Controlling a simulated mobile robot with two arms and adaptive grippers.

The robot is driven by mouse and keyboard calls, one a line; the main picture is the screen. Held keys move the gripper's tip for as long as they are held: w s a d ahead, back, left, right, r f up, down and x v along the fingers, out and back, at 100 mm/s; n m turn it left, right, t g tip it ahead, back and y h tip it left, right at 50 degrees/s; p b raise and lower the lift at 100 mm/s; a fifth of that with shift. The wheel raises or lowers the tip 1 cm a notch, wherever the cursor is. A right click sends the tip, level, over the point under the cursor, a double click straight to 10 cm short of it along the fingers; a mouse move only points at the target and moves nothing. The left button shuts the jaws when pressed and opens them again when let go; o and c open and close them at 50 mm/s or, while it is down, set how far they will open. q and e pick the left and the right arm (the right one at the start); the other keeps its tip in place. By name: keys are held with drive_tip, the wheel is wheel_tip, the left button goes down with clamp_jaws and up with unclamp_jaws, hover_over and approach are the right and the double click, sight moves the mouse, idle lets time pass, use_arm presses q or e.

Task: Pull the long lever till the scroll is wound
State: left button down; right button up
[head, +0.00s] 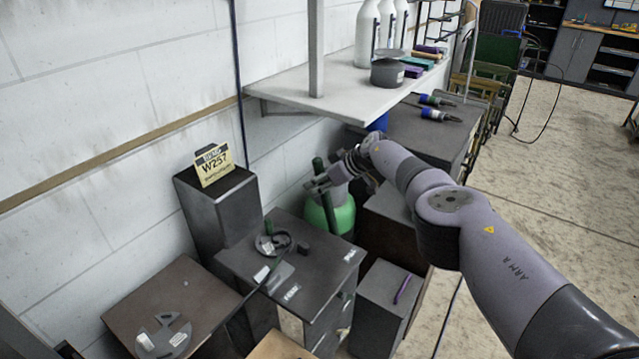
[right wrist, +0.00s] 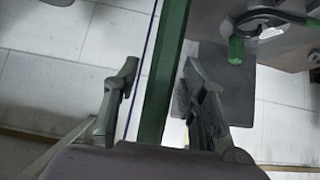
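A long green bar, which looks like the lever (right wrist: 165,75), runs between the fingers of my right gripper (right wrist: 160,85) in the right wrist view. Narrow gaps show on both sides of the bar, so the gripper is open around it. In the head view the lever's dark green upper end (head: 318,165) stands upright beside my right gripper (head: 325,182). A round crank-like device with a short green handle (head: 271,242) sits on a dark cabinet; that green handle also shows in the right wrist view (right wrist: 235,50). No scroll can be made out. My left gripper is out of view.
A green gas cylinder (head: 335,215) stands close behind my right gripper. A white shelf (head: 280,88) with bottles and a grey pot (head: 387,73) overhangs nearby. A yellow W257 sign (head: 214,166) stands on a dark box. A thin cable hangs along the wall.

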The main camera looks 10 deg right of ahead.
drive_tip(key=shift+d+r, duration=0.15)
drive_tip(key=shift+d+r, duration=0.25)
drive_tip(key=shift+r, duration=0.05)
drive_tip(key=shift+s+d+r, duration=0.35)
drive_tip(key=shift+s+r, duration=0.1)
drive_tip(key=shift+s, duration=0.15)
drive_tip(key=shift+v, duration=2.45)
drive_tip(key=shift+a, duration=0.15)
